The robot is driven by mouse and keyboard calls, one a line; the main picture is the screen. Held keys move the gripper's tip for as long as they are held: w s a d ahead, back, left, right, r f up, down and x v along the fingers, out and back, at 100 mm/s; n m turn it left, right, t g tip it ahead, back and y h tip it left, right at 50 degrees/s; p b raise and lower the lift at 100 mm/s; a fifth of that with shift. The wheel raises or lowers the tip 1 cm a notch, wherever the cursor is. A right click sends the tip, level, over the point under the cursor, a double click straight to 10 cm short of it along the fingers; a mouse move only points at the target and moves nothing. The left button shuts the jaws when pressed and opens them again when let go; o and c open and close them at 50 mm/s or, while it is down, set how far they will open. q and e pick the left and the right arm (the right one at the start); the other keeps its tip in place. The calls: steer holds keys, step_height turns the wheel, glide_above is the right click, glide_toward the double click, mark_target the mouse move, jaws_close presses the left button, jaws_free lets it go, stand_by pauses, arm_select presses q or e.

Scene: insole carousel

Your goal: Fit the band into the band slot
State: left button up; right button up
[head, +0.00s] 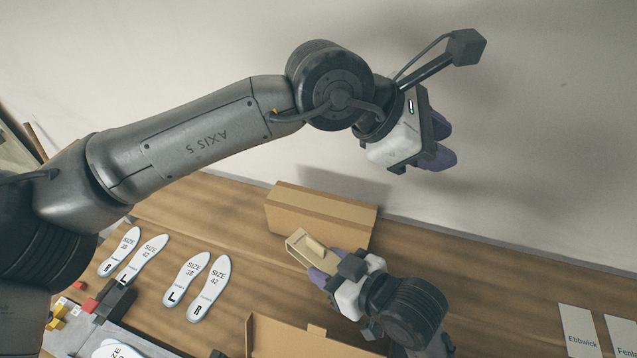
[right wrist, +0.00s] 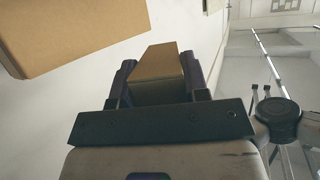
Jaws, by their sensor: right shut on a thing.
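My right gripper (head: 325,276) is shut on a small tan piece (head: 297,243), which I take to be the band, just in front of the closed cardboard carton (head: 315,215). In the right wrist view, the piece (right wrist: 158,66) sits between the two dark fingers of the right gripper (right wrist: 160,85). The carton (right wrist: 75,32) is at that view's upper left, apart from the piece. My left gripper (head: 443,142), with purple fingers, is raised in front of the wall and holds nothing I can see; its opening is unclear. I cannot make out the band slot.
Several white insoles (head: 184,277) marked with sizes lie on the wooden table (head: 230,210). An open cardboard box (head: 280,338) is at the front edge. Name cards (head: 579,330) lie at the right. Small coloured blocks (head: 58,318) are at the lower left. The wall closes off the back.

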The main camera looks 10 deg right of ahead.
arm_select(q)
steer(key=w+a+f+m+y, duration=0.2)
steer(key=a+f+y, duration=0.3)
steer(key=a+y, duration=0.1)
steer(key=m+y, duration=0.3)
steer(key=y, duration=0.3)
glide_above(315, 253)
steer(key=w, duration=0.2)
step_height(315, 253, down, 2)
steer(key=shift+m, duration=0.5)
steer(key=f, duration=1.2)
steer(key=shift+s+d+f, duration=0.15)
steer(key=shift+s+d, duration=0.1)
steer(key=shift+d, duration=0.1)
steer(key=shift+c, duration=0.5)
